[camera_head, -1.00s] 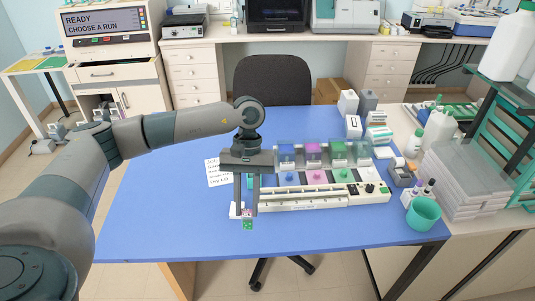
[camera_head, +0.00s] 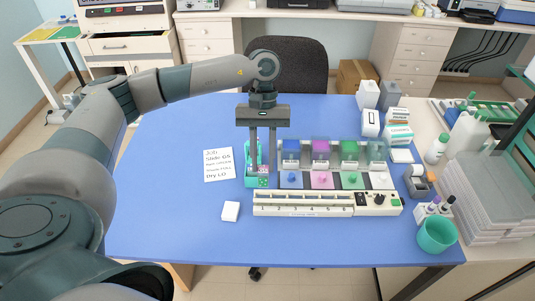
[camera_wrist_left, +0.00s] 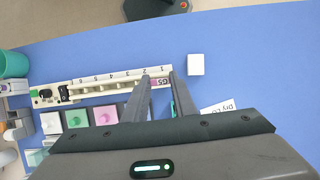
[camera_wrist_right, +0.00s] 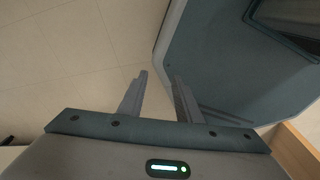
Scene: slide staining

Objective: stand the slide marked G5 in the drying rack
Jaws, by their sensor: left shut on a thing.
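My left gripper (camera_head: 263,180) points down, shut on the slide marked G5 (camera_wrist_left: 161,82). The slide's pink label shows between the fingertips in the left wrist view, and a small pink and green patch of it (camera_head: 263,182) shows in the head view. The slide is at the left end of a long cream rack (camera_head: 325,208) with numbered slots, near number 1 in the left wrist view (camera_wrist_left: 110,84). Whether it touches the rack I cannot tell. My right gripper (camera_wrist_right: 160,78) is open and empty, away from the table.
A teal holder (camera_head: 247,160) stands just behind the left fingers. Staining jars with blue, pink and green (camera_head: 350,151) stand behind the rack. A white block (camera_head: 230,211) lies at front left, a note (camera_head: 218,164) further back. A teal cup (camera_head: 437,236) stands at right.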

